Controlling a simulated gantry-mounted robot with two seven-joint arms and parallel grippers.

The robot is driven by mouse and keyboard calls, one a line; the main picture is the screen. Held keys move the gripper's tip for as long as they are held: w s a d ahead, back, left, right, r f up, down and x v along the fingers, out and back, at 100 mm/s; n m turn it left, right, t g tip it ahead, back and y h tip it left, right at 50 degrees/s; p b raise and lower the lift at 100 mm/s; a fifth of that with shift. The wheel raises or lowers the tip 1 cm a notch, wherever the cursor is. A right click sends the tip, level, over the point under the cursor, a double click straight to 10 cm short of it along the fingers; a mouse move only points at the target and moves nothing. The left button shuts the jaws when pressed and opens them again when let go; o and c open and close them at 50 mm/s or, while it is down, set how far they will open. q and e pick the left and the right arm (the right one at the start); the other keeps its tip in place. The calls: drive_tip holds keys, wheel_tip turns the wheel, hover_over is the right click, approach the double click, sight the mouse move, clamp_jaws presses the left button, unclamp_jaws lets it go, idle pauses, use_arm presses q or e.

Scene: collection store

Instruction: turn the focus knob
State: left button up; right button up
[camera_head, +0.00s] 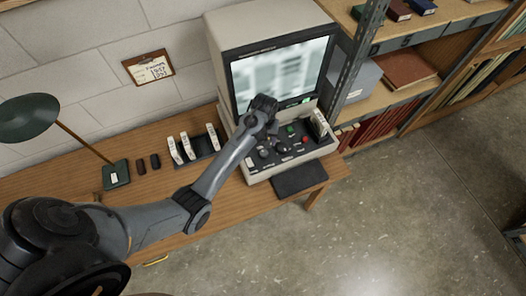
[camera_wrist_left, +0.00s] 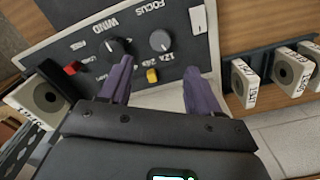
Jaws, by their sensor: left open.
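The focus knob (camera_wrist_left: 160,41) is a round grey dial beside the "FOCUS" lettering on the dark control panel (camera_wrist_left: 75,28) in the left wrist view. My left gripper (camera_wrist_left: 159,68) is open, with one purple-grey finger on each side of the line to this knob. The knob shows just beyond the fingertips, and nothing is between the fingers' grip. I cannot tell how far above the panel the tips are. In the head view my left gripper (camera_head: 262,110) is over the panel of the microfilm reader (camera_head: 228,68), in front of its lit screen. My right gripper is not in view.
The wind knob (camera_wrist_left: 114,47) is close to the left finger. A yellow button (camera_wrist_left: 152,75) lies between the fingers, and a red one (camera_wrist_left: 72,68) farther left. Film boxes (camera_head: 188,147) stand left of the reader. A green lamp (camera_head: 28,117) and metal shelving (camera_head: 358,60) flank it.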

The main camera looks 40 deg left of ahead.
sight(264, 153)
use_arm(q)
wheel_tip(264, 153, down, 10)
drive_tip(key=shift+r+b, duration=0.1)
drive_tip(key=shift+b, duration=0.25)
drive_tip(key=c, duration=1)
drive_tip(key=shift+r+n+p, duration=0.15)
drive_tip(key=shift+n+p, duration=0.5)
drive_tip(key=shift+n, duration=0.05)
drive_tip(key=shift+c, duration=0.2)
drive_tip(key=shift+n+p, duration=0.75)
drive_tip(key=shift+n, duration=0.35)
drive_tip(key=n+p, duration=0.1)
drive_tip(key=n, duration=0.1)
drive_tip(key=shift+n, duration=1.1)
